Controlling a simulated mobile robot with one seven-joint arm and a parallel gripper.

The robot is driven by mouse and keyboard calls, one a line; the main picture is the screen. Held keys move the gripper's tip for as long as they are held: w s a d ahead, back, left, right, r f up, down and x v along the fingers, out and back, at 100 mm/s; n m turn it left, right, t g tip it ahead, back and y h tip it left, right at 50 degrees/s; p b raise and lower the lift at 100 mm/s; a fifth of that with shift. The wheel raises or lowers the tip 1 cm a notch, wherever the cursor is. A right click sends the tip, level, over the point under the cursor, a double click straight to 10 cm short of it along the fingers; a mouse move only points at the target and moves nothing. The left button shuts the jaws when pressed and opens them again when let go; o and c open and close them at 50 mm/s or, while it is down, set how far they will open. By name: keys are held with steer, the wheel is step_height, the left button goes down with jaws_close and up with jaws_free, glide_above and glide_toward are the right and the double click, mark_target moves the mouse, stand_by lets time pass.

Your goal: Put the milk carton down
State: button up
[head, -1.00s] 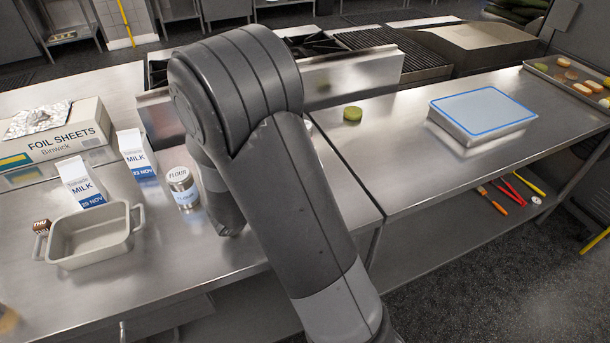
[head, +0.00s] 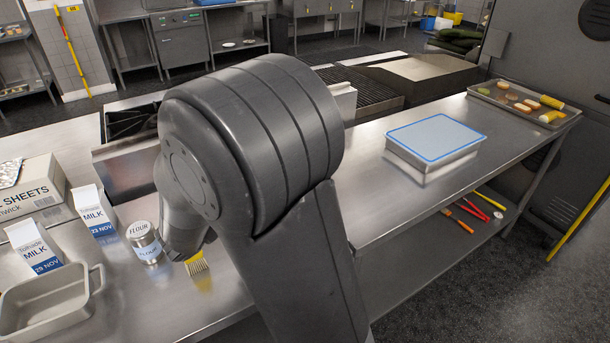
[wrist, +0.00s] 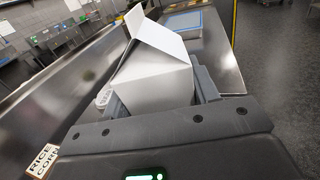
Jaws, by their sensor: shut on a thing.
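A plain white carton (wrist: 150,72) with a gabled top fills the middle of the wrist view; I see no lettering on its visible faces. My gripper (wrist: 160,97) is shut on it, one finger on each side. The carton is tilted in the wrist picture, and its lower part is hidden. In the head view, my arm hides the gripper and the held carton. Two other cartons labelled MILK, a nearer one (head: 33,245) and a farther one (head: 95,213), stand upright on the steel counter at the left.
A flour tin (head: 145,243), a grey baking dish (head: 50,302) and a foil box (head: 38,193) crowd the left counter. A blue-edged tray (head: 436,140) and food tray (head: 520,100) occupy the right counter; bare steel lies before the blue-edged tray.

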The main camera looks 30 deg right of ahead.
steer(key=shift+r, duration=0.25)
steer(key=shift+w+d, duration=0.1)
steer(key=shift+d, duration=0.3)
steer(key=d+m+g, duration=0.1)
steer(key=d+g, duration=0.1)
steer(key=d, duration=2)
steer(key=s+d+r+m+g, duration=0.1)
steer(key=s+d, duration=0.6)
steer(key=d, duration=0.3)
steer(key=s+d+m+g, duration=0.1)
steer(key=s+d, duration=0.5)
steer(key=d, duration=0.4)
steer(key=shift+h, duration=0.3)
steer(key=w+f, duration=0.3)
steer(key=w+a+f, duration=0.1)
steer(key=w+f, duration=0.3)
steer(key=w+a+f, duration=0.1)
steer(key=w+f, duration=0.2)
steer(key=f, duration=0.1)
steer(key=shift+w, duration=0.4)
steer(key=shift+r, duration=0.1)
